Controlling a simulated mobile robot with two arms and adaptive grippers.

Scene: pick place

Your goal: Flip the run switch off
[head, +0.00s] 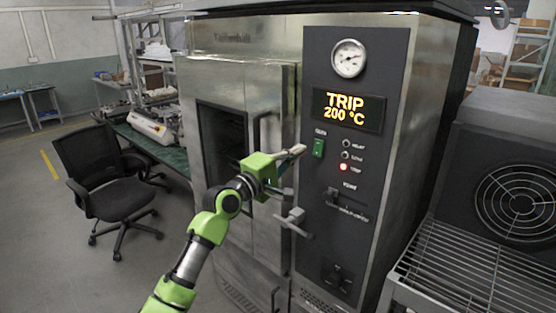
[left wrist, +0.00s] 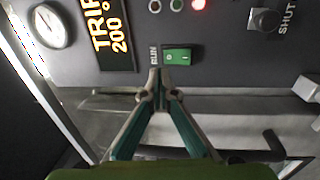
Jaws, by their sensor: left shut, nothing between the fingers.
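The run switch (head: 319,148) is a green rocker on the dark control panel (head: 318,250) of a steel oven, left of three small lamps and below the display. In the left wrist view the green switch (left wrist: 178,56) sits just beyond my fingertips, beside the word RUN. My left gripper (head: 302,149) is shut and empty, with its tips close to the switch's left side in the head view. In the left wrist view the left gripper (left wrist: 160,72) points at the switch's lower edge; I cannot tell whether it touches. My right gripper is in neither view.
The display (head: 348,109) reads TRIP 200 °C, and a red lamp (head: 343,167) is lit. A dial gauge (head: 348,58) is above. A door handle (head: 258,135) and a latch (head: 293,220) stick out near my arm. An office chair (head: 110,190) stands left.

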